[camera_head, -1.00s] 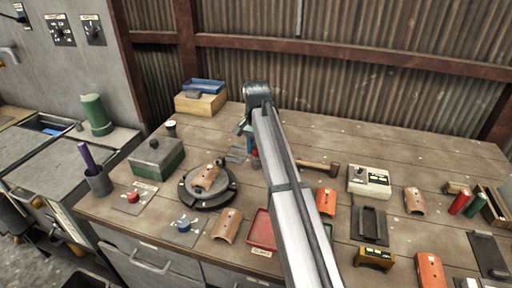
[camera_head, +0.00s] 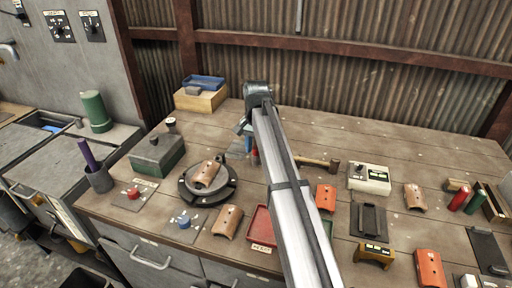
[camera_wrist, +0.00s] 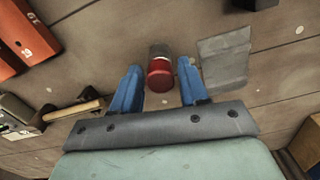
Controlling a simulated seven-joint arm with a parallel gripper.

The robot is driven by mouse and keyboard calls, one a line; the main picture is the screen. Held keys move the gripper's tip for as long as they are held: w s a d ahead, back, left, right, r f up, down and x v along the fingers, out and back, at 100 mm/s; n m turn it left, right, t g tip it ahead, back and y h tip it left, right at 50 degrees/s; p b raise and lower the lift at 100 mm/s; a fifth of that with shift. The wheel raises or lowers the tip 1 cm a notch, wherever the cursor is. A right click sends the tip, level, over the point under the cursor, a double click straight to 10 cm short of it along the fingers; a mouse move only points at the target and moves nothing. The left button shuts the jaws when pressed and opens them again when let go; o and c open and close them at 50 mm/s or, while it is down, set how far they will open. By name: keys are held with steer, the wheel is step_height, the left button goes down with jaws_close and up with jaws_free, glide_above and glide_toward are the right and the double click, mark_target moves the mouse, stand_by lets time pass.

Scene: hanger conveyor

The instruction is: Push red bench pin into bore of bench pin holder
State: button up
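The red bench pin (camera_wrist: 160,73) shows in the wrist view as a red round end with a grey part beyond it. It lies between the two blue fingertips of my gripper (camera_wrist: 158,80), with narrow gaps at both sides, so the gripper looks open around it. In the head view, a small part of the red pin (camera_head: 255,156) shows beside my arm, which hides most of my gripper. A flat grey piece (camera_wrist: 225,57) lies right of the pin in the wrist view. I cannot tell whether it is the holder; no bore is visible.
A hammer (camera_head: 318,163) lies right of my arm. A black turntable (camera_head: 225,190) with an orange curved part stands to the left. A red tray (camera_head: 261,226) is nearer the front. The bench's back strip (camera_head: 330,125) is mostly clear.

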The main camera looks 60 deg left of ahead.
mark_target(256, 148)
steer(key=shift+o, duration=0.4)
steer(key=o, duration=0.5)
steer(key=shift+r, duration=0.15)
steer(key=shift+r, duration=2.85)
